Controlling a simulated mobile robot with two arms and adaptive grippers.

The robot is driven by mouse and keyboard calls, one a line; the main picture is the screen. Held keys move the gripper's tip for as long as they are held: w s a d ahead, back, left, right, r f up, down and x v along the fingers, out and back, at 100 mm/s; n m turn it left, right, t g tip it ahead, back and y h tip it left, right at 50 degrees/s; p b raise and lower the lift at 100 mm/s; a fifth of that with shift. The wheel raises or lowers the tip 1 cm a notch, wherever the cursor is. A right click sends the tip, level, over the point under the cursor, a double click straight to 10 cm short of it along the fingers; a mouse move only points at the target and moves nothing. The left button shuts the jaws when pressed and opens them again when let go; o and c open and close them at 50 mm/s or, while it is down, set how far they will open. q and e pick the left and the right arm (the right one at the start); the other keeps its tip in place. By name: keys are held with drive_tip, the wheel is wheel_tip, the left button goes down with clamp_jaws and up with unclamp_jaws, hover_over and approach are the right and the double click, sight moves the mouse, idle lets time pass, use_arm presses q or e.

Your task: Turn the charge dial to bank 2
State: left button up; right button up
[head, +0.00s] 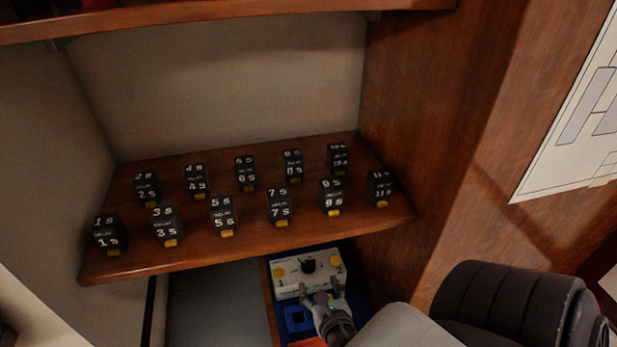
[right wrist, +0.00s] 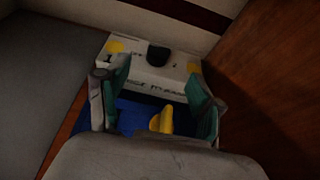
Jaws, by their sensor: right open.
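The charge dial is a black knob (head: 308,265) on a white box (head: 290,288) below the shelf. The knob also shows in the right wrist view (right wrist: 158,55), at the far part of the box (right wrist: 150,72). A "1" is printed left of it and what looks like a "2" right of it. I cannot tell which way the knob points. My right gripper (head: 319,291) is at the near side of the box; in the right wrist view (right wrist: 158,78) its fingers are apart with nothing between their tips, short of the knob. My left gripper is not in view.
A yellow piece (right wrist: 162,120) stands on the blue base (right wrist: 132,112) below my right fingers. Several black relay blocks (head: 278,207) stand in two rows on the wooden shelf (head: 130,262) above. A wooden wall (head: 400,250) is close on the right.

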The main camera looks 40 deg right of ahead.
sight(308, 262)
drive_tip(key=p+x, duration=0.1)
drive_tip(key=x, duration=0.5)
drive_tip(key=shift+w+d+r, duration=0.1)
drive_tip(key=shift+w, duration=0.15)
drive_tip(key=x, duration=0.4)
drive_tip(key=shift+p, duration=0.3)
drive_tip(key=shift+w+d+f, duration=0.1)
drive_tip(key=shift+f, duration=0.15)
drive_tip(key=c, duration=1.2)
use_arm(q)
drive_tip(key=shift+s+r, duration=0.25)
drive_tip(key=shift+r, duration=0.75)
use_arm(e)
drive_tip(key=shift+o, duration=0.2)
